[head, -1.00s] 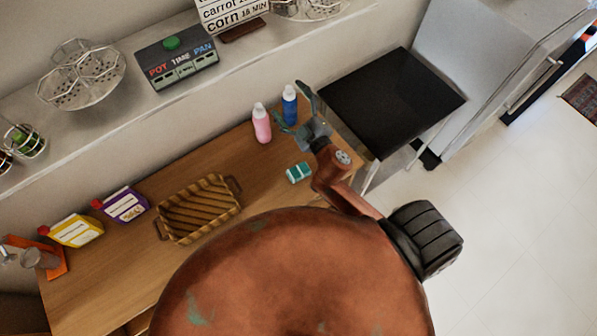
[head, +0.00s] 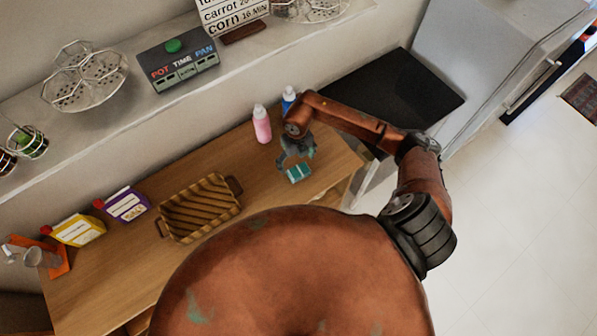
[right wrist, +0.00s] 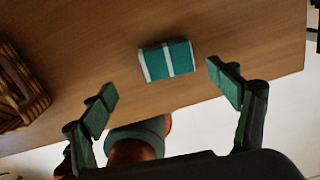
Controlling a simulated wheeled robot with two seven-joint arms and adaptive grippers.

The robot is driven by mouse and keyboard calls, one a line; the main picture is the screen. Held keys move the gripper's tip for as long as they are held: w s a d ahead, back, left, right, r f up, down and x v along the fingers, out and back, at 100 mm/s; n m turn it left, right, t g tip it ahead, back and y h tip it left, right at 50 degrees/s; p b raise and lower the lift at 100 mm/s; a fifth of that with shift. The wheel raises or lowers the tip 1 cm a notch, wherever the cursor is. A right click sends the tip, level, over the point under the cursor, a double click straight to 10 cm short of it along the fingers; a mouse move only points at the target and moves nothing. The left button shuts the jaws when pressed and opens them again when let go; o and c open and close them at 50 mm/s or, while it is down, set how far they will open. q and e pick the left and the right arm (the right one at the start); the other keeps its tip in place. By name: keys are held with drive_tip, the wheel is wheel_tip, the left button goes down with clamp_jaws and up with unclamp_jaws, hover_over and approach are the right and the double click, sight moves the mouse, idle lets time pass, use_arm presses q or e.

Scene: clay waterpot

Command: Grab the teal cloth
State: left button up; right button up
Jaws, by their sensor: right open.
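The teal cloth (head: 299,173) is a small folded block with white stripes, lying on the wooden table near its right end. In the right wrist view the cloth (right wrist: 167,61) lies ahead of the fingertips, roughly midway between them. My right gripper (head: 297,160) is just above and behind the cloth in the head view. In the right wrist view its two green-padded fingers (right wrist: 163,84) are spread wide with nothing between them. I cannot see that either finger touches the cloth. My left gripper is not in view.
A pink bottle (head: 262,124) and a blue bottle (head: 288,99) stand behind the right gripper, the blue one partly hidden by my arm. A wicker basket (head: 200,207) lies left of the cloth. Yellow (head: 78,229) and purple (head: 126,205) packages stand farther left. The table's front edge is close to the cloth.

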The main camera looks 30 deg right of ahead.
sight(298, 171)
drive_tip(key=shift+s+d+f+p, duration=0.1)
drive_tip(key=shift+d+f+p, duration=0.05)
drive_tip(key=shift+f, duration=0.5)
drive_tip(key=shift+d+f+p, duration=0.15)
drive_tip(key=shift+f, duration=0.45)
wheel_tip(298, 171, down, 4)
drive_tip(key=shift+s+f+p, duration=0.1)
drive_tip(key=shift+f+p, duration=0.05)
drive_tip(key=shift+p, duration=0.65)
drive_tip(key=shift+f, duration=0.45)
drive_tip(key=c, duration=1.2)
